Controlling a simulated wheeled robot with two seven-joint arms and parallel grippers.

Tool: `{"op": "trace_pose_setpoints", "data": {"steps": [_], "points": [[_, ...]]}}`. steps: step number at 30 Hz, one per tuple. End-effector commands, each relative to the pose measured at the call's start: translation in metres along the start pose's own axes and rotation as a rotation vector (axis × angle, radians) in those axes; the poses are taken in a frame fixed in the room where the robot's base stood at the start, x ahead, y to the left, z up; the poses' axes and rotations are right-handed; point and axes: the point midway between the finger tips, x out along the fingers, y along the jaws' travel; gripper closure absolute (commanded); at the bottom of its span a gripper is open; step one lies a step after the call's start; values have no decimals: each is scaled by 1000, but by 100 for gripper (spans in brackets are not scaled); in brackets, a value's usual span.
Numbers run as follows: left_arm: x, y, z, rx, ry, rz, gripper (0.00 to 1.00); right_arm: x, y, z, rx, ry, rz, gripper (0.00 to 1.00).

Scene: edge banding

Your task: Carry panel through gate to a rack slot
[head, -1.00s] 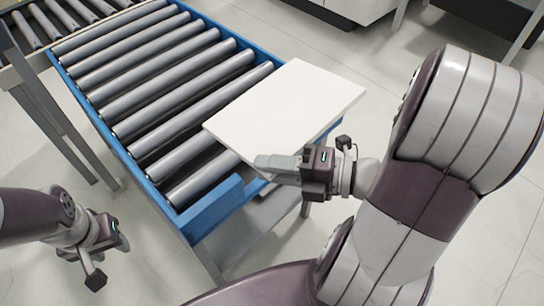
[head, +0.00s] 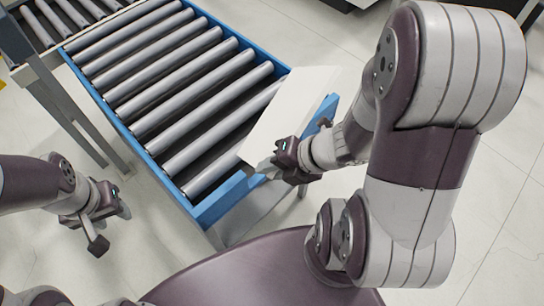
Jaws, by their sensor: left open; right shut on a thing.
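The panel (head: 290,112) is a flat white board over the near right corner of the roller conveyor (head: 178,88). It is tilted and looks narrower from here; I cannot tell whether it still touches the rollers. My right gripper (head: 272,166) is shut on the panel's near edge, with its fingertips partly hidden. My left gripper (head: 98,228) is open and empty, over the floor left of the conveyor. I see no gate or rack slot that I can make out.
The conveyor has a blue frame (head: 212,207) with grey rollers. Another roller conveyor (head: 62,18) joins at the top left, with a grey leg below it. Pale tiled floor (head: 500,220) is open at the right. Dark equipment stands at the top edge.

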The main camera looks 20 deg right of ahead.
Motion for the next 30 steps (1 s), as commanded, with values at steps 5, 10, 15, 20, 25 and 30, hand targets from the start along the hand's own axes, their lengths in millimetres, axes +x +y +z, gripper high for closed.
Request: {"op": "trace_pose_setpoints", "data": {"steps": [5,10,15,20,25,30], "points": [[-37,0,-4,0,0,0,56,-12,12,-1,-7,3,-148,100],[-63,0,-8,0,0,0,56,-16,15,-1,-5,3,-289,100],[-89,0,-11,0,0,0,56,-20,19,0,-4,4,-420,100],[-113,0,-14,0,0,0,56,-23,21,0,-2,3,-530,100],[-124,0,-15,0,0,0,56,-21,19,0,-1,-1,-596,100],[-121,0,-14,0,0,0,56,-19,17,1,0,-3,-603,100]]}}
